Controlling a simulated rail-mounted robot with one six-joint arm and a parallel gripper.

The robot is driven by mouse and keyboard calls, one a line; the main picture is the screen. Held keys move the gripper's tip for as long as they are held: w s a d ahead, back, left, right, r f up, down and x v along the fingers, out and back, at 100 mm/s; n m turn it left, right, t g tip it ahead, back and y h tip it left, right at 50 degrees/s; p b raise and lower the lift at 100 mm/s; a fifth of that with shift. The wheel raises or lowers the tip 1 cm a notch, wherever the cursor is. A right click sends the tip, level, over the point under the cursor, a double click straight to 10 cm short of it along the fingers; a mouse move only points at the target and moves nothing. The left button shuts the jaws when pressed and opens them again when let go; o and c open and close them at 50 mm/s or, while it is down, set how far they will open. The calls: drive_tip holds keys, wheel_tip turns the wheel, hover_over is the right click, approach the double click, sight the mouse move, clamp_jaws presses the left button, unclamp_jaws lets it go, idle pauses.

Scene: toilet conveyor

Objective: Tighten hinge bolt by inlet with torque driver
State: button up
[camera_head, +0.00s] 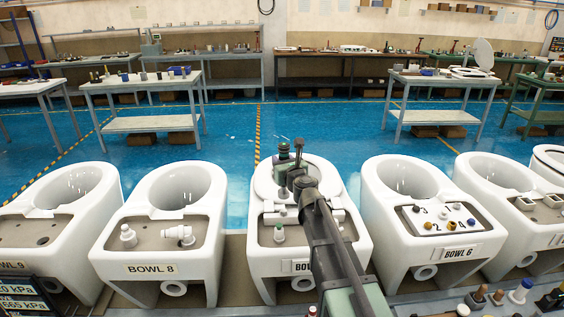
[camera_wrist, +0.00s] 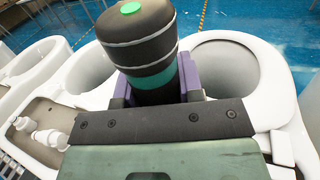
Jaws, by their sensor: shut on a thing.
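My gripper (camera_wrist: 157,88) is shut on a thick dark driver (camera_wrist: 142,42) with a green band and a green top button. Its purple fingers flank the driver's body in the wrist view. In the head view the dark green-topped driver (camera_head: 284,152) stands over the middle bowl (camera_head: 262,262), whose label is partly covered by my arm. Small pale fittings (camera_head: 279,233) sit on that bowl's rear deck. The driver's lower end, the hinge bolt and any contact between them are hidden, and I cannot tell the inlet apart.
Bowl 8 (camera_head: 140,250) stands to the left with white fittings on its deck. Bowl 6 (camera_head: 425,270) stands to the right with a plate of numbered, coloured caps. More bowls line both sides. Benches (camera_head: 145,84) stand beyond the open blue floor (camera_head: 225,135).

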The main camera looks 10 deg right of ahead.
drive_tip(key=shift+f+b, duration=2.2)
drive_tip(key=shift+f, duration=0.35)
drive_tip(key=shift+f+b, duration=1.1)
drive_tip(key=shift+s+f+b, duration=0.15)
drive_tip(key=shift+b, duration=0.15)
idle(1.0)
idle(0.6)
